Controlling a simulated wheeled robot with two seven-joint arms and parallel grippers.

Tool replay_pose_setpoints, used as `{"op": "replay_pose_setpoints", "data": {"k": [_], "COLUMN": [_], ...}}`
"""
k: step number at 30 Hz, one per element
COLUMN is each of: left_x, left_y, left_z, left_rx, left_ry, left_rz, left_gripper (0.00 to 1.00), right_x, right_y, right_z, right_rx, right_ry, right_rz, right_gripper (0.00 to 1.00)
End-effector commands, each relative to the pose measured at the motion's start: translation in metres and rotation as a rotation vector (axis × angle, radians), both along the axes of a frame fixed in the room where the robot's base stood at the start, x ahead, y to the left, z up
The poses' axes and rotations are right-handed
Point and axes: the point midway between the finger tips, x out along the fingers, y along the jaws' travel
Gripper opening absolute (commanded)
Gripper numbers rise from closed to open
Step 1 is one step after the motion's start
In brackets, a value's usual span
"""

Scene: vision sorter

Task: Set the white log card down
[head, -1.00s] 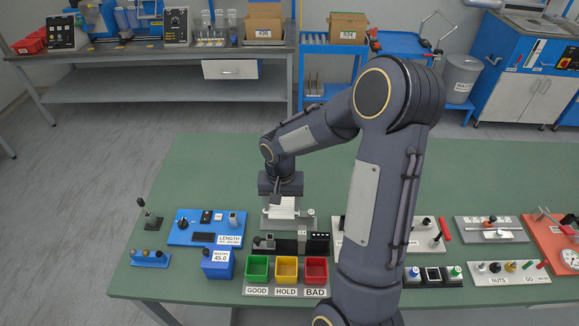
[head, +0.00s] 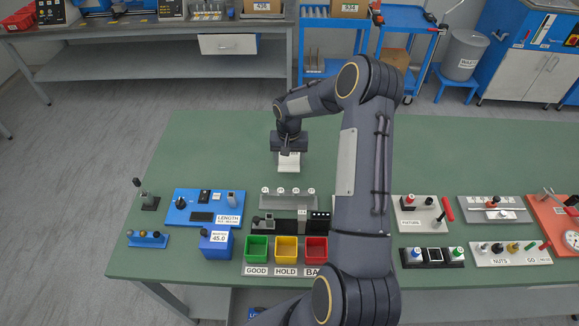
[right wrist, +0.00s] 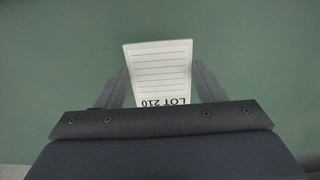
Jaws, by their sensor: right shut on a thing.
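The white log card (head: 288,163) is in my right gripper (head: 289,152), over the green table (head: 225,150) behind the grey rack. In the right wrist view the card (right wrist: 160,72) shows ruled lines and the print "LOT 210". The fingers of my right gripper (right wrist: 160,88) stand at its two sides, shut on it. I cannot tell whether the card touches the table. My left gripper is not in view.
A grey rack with several round numbered pieces (head: 289,198) stands in front of the card. Green, yellow and red bins (head: 286,249) stand nearer the front edge. A blue length gauge (head: 205,206) is to the left. The green table around the card is clear.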

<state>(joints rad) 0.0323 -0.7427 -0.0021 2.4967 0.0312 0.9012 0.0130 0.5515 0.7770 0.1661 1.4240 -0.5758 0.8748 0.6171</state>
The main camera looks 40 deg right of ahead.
Motion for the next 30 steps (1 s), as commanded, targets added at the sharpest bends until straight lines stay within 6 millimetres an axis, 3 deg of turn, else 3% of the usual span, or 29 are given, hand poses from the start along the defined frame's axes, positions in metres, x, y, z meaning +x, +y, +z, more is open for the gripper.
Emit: {"op": "replay_pose_setpoints", "data": {"k": [11,30], "left_x": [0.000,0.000], "left_y": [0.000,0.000], "left_z": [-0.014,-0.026], "left_rx": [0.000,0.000], "left_ry": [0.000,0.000], "left_rz": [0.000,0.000], "left_gripper": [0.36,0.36], "right_x": [0.006,0.005], "right_y": [-0.007,-0.006], "right_z": [-0.041,-0.053], "right_rx": [0.002,0.001], "right_ry": [0.002,0.002], "right_rz": [-0.001,0.000], "right_gripper": [0.41,0.41]}}
